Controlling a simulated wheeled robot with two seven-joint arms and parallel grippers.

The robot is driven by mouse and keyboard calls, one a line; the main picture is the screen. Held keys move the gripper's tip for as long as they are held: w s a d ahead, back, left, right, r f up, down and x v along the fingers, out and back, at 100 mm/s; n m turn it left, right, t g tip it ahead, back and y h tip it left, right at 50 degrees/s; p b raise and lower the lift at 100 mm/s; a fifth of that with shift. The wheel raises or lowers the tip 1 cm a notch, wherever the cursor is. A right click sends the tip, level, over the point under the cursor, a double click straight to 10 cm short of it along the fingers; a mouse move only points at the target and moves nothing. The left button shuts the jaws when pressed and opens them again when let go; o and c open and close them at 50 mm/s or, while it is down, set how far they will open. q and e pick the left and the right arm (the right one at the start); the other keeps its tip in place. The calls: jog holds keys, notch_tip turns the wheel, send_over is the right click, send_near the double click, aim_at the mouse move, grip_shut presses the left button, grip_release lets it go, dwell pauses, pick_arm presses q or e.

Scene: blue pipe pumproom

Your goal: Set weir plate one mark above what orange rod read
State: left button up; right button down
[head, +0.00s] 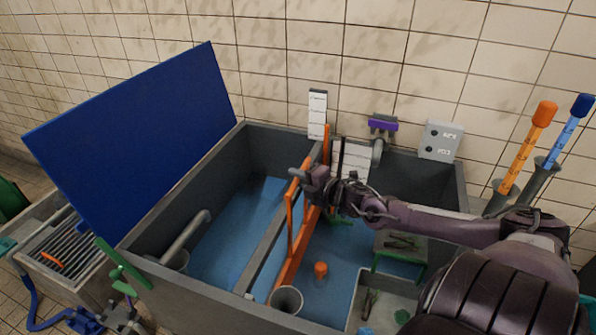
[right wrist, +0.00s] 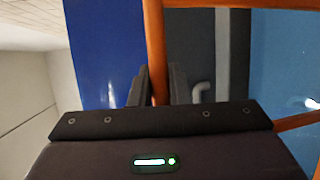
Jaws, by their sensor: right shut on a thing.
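The orange weir plate (head: 287,265) stands in the grey tank along its dividing wall, with an upright orange frame as its handle. My right gripper (head: 302,178) is shut on the frame's upper part. In the right wrist view an orange bar (right wrist: 156,45) runs between the dark fingers (right wrist: 156,88). A white marked scale (head: 317,114) stands at the tank's back wall, close to an orange post; its marks are too small to read. The orange rod (head: 527,147) leans in a grey holder at the right, marks along it.
A blue rod (head: 568,132) stands beside the orange one. A raised blue panel (head: 140,140) is at the left. The tank holds an orange float-like piece (head: 320,270), a grey cup (head: 286,298) and a green-legged stand (head: 402,247). A grey box (head: 440,140) sits on the back rim.

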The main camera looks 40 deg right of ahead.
jog(key=shift+f, duration=0.4)
jog(key=shift+r, duration=0.1)
jog(key=c, duration=1.4)
grip_release()
jog(key=shift+o, duration=0.2)
jog(key=shift+s, duration=0.15)
jog(key=s+r+p, duration=0.1)
jog(key=s+p, duration=0.1)
jog(key=s, duration=0.5)
jog(key=shift+s+d+r+p, duration=0.2)
jog(key=shift+d+r+p, duration=0.05)
jog(key=shift+d+p, duration=0.15)
jog(key=shift+r, duration=0.1)
